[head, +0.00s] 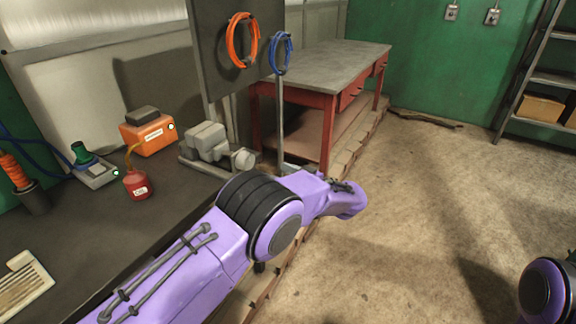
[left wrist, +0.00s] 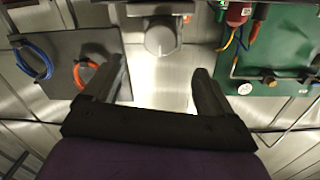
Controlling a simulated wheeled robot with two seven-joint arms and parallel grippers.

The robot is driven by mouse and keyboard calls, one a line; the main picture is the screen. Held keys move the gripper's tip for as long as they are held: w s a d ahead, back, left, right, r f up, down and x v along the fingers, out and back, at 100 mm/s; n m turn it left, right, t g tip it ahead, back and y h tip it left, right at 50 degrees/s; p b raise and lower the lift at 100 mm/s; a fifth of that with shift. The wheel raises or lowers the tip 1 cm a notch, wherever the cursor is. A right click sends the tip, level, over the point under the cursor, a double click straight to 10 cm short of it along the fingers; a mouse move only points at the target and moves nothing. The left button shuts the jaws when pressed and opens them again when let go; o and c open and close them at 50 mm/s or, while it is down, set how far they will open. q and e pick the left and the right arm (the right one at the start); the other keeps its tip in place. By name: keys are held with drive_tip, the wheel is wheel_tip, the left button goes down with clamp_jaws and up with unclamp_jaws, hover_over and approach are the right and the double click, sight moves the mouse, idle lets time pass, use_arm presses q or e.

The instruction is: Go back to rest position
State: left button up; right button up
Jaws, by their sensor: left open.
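My purple left arm reaches in from the lower left in the head view, past the front of the dark workbench (head: 75,235). I cannot make out its fingers there. In the left wrist view my left gripper (left wrist: 157,78) is open, its two dark fingers wide apart with nothing between them. Part of my purple right arm shows at the lower right edge of the head view. My right gripper is out of view.
The workbench holds an orange box (head: 148,134), a red container (head: 137,185) and a grey vise-like device (head: 209,142). A dark panel carries an orange ring (head: 241,42) and a blue ring (head: 281,54). A red-framed table (head: 333,62) stands behind. The floor (head: 420,220) at right is open.

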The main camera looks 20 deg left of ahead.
use_arm(q)
drive_tip(key=s+a+f+m+t+h, duration=0.25)
drive_tip(key=f+t+h, duration=0.2)
drive_tip(key=f, duration=0.55)
drive_tip(key=s+a+f+m+t+h, duration=0.25)
drive_tip(key=s+f+t+h, duration=0.2)
drive_tip(key=f, duration=0.55)
drive_tip(key=s+a+f+g+h, duration=0.1)
drive_tip(key=s+f+g, duration=0.4)
drive_tip(key=s, duration=1.2)
drive_tip(key=s+a+f+m+g+h, duration=0.1)
drive_tip(key=s+f+g+h, duration=0.2)
drive_tip(key=s, duration=1.4)
wheel_tip(320, 180, down, 3)
drive_tip(key=shift+s+a+f+g+h, duration=0.2)
drive_tip(key=shift+s+g+h, duration=0.2)
drive_tip(key=shift+g, duration=0.7)
